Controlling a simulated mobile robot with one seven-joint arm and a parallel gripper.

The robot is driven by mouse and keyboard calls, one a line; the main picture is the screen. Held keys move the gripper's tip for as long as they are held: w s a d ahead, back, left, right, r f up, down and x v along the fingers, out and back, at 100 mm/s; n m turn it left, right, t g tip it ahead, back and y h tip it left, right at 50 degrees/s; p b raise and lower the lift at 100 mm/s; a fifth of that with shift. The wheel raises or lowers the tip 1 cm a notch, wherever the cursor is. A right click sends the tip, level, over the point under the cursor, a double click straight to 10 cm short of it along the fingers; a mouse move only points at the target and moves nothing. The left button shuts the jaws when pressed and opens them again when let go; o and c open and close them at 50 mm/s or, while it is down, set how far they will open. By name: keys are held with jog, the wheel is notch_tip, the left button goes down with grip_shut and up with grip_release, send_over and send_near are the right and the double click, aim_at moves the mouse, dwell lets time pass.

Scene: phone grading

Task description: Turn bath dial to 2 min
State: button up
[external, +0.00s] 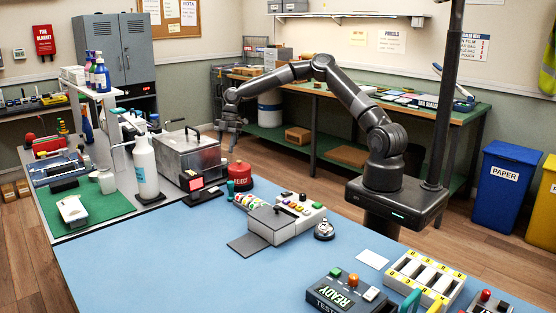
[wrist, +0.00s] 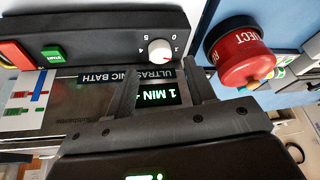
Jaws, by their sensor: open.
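The bath dial (wrist: 160,51) is a white round knob with a red mark on a dark panel, with printed numbers around it, seen upside down in the wrist view. A green-lit display (wrist: 158,97) reads "1 MIN", partly hidden by my fingers. The "ULTRASONIC BATH" label (wrist: 105,76) is beside it. In the external view the bath (external: 187,155) is a metal box with a lid handle. My gripper (wrist: 160,80) is open and empty, its fingers apart and pointing toward the dial. No contact with the dial shows. In the external view my gripper (external: 230,128) hangs right of the bath.
A green START button (wrist: 53,54) is on the dial's panel. The blue table (external: 150,260) has clear room in front.

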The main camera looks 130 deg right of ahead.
aim_at(223, 161)
jog(key=shift+x, duration=2.1)
jog(key=shift+c, duration=0.2)
jog(key=c, duration=0.9)
